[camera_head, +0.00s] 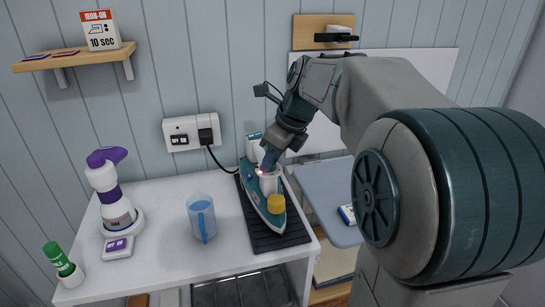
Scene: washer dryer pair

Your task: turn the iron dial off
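A teal and white iron (251,194) lies on a black ribbed mat (262,239) at the right of the white counter. A round yellow knob (276,204) sits on its front part; I cannot tell whether this is the dial or read its setting. A small red glow shows on the iron near its handle. My gripper (267,163) reaches down from the upper right over the rear of the iron, close to the handle. Its fingers are small and overlap the iron, so I cannot tell contact or opening.
A light-blue jug (201,215) stands left of the mat. A purple and white bottle (109,190) and a green-capped tube (63,262) are farther left. A wall socket (191,132) has a black cord running to the iron. An ironing board (326,196) is at right.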

